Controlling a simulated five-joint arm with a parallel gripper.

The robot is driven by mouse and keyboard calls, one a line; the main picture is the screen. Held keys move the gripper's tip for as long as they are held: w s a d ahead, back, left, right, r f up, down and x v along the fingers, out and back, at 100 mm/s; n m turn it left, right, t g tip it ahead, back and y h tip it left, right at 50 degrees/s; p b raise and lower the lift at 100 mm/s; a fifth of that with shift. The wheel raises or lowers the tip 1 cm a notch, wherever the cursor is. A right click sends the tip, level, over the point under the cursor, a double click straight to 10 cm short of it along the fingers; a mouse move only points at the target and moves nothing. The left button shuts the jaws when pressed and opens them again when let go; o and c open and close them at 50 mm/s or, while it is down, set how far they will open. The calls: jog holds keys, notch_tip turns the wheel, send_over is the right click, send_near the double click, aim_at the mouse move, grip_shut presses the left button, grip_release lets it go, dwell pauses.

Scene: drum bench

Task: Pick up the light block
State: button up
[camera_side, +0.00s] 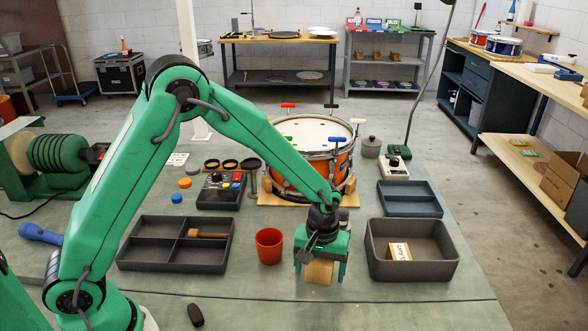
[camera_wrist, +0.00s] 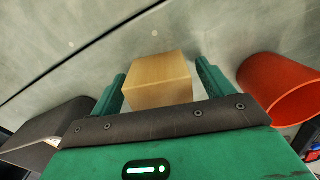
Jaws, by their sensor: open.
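A plain pale wooden block (camera_side: 319,273) sits at the front of the bench, between the red cup and the grey bin. My gripper (camera_side: 321,268) is over it from above, with one finger on each side. In the wrist view the block (camera_wrist: 158,80) lies between the two fingers of my open gripper (camera_wrist: 162,74), with a narrow gap at the right finger; the gap at the left is too small to judge. No writing shows on this block. A second block (camera_side: 400,251) with a white label, hard to read, lies inside the grey bin.
The red cup (camera_side: 269,246) stands close left of my gripper and also shows in the wrist view (camera_wrist: 280,88). The grey bin (camera_side: 412,269) is close on the right. A divided tray (camera_side: 176,257) with a mallet lies farther left. A drum (camera_side: 310,150) stands behind.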

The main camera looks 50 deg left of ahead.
jog(key=shift+c, duration=0.2)
jog(key=c, duration=1.1)
jog(key=shift+o, duration=0.2)
jog(key=shift+r, duration=0.1)
jog(key=shift+r, duration=0.8)
notch_tip(320, 180, up, 2)
jog(key=shift+r, duration=0.15)
jog(key=s+d+r, duration=0.7)
jog(key=s+d, duration=0.1)
jog(key=shift+s, duration=0.3)
